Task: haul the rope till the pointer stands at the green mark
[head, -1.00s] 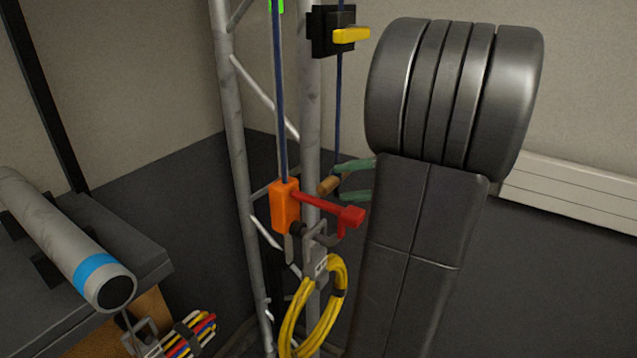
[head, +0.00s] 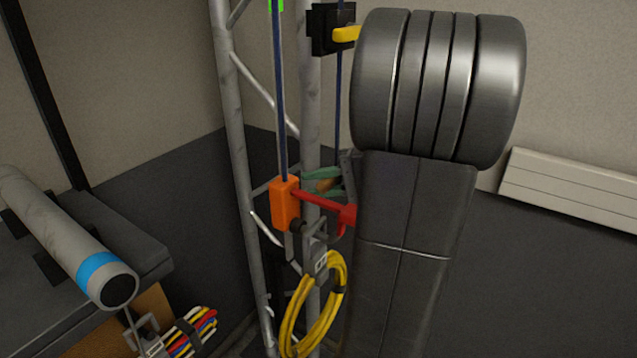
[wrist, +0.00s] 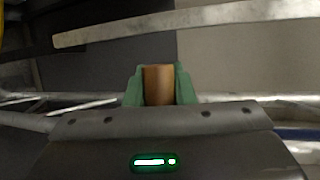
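My gripper (head: 322,184) has green fingers around a brown wooden handle (wrist: 158,85) at the lower end of a dark blue rope (head: 338,110). In the wrist view the fingers lie against both sides of the handle. The rope runs up to a black block with a yellow lever (head: 345,34). An orange block (head: 285,204) with a red arm (head: 318,202) reaching right sits on a second blue line, low on the truss. The green mark (head: 276,4) is at the top edge, well above the orange block. My arm hides the red arm's far end.
A grey metal truss (head: 235,120) stands behind the rope. A yellow cable coil (head: 318,305) hangs below the orange block. At left a grey pipe with a blue band (head: 98,268) lies on a bench, with bundled coloured cables (head: 195,332) by it.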

